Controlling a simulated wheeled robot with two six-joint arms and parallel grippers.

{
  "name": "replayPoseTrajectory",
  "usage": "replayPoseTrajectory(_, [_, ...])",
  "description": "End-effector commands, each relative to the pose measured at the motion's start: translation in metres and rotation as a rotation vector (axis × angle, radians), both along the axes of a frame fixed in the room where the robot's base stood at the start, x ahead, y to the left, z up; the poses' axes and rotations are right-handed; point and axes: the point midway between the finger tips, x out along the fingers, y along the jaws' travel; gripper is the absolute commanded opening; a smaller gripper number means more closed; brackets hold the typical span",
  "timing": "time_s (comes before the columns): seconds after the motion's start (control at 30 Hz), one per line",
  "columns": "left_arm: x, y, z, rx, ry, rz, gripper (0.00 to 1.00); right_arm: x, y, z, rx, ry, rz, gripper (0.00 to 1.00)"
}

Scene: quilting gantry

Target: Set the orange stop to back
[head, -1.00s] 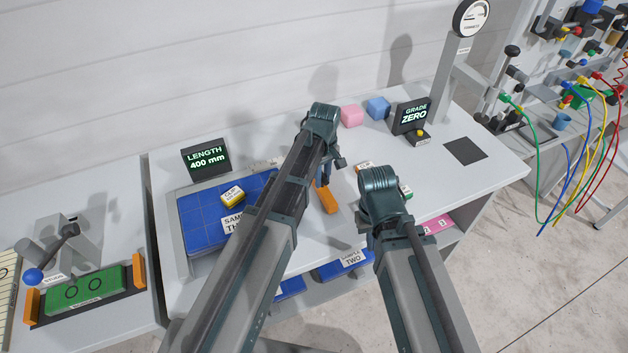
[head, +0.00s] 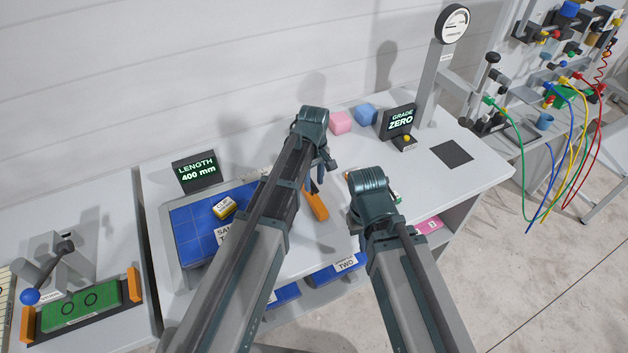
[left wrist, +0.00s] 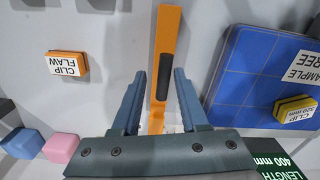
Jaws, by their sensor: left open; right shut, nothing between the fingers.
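The orange stop (head: 316,204) is a long orange bar on the grey table, right of the blue sample panel. In the left wrist view the stop (left wrist: 169,40) has a dark inset strip and runs between my fingers. My left gripper (head: 318,183) is above its far end, with fingers partly hidden by my wrist. The left wrist view shows this gripper (left wrist: 159,74) open, one finger on each side of the bar; I cannot tell whether they touch it. My right gripper (head: 370,190) is over the table to the right, its fingertips hidden.
The blue panel (head: 195,228) carries a yellow clip (head: 224,208). An orange clip labelled flaw (left wrist: 67,66) lies beside the stop. Pink (head: 340,122) and blue (head: 366,113) blocks and the grade display (head: 397,121) stand at the back. The length display (head: 195,171) reads 400 mm.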

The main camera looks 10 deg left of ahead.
Motion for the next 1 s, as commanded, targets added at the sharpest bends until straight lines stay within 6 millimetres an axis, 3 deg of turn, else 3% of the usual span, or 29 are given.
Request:
replayPoseTrajectory(0.03, [0.0, 0.0, 0.014, 0.0, 0.0, 0.0, 0.43, 0.0, 0.0, 0.014, 0.0, 0.0, 0.0, 0.0])
replayPoseTrajectory(0.6, [0.001, -0.001, 0.101, -0.001, -0.001, -0.001, 0.43, 0.0, 0.0, 0.101, 0.002, 0.0, -0.01, 0.0])
replayPoseTrajectory(0.77, [0.001, -0.001, 0.113, -0.001, -0.001, -0.001, 0.43, 0.0, 0.0, 0.113, 0.003, 0.0, -0.013, 0.0])
replayPoseTrajectory(1.0, [0.001, -0.001, 0.113, -0.001, -0.001, -0.001, 0.43, 0.0, 0.0, 0.113, 0.002, -0.001, -0.014, 0.0])
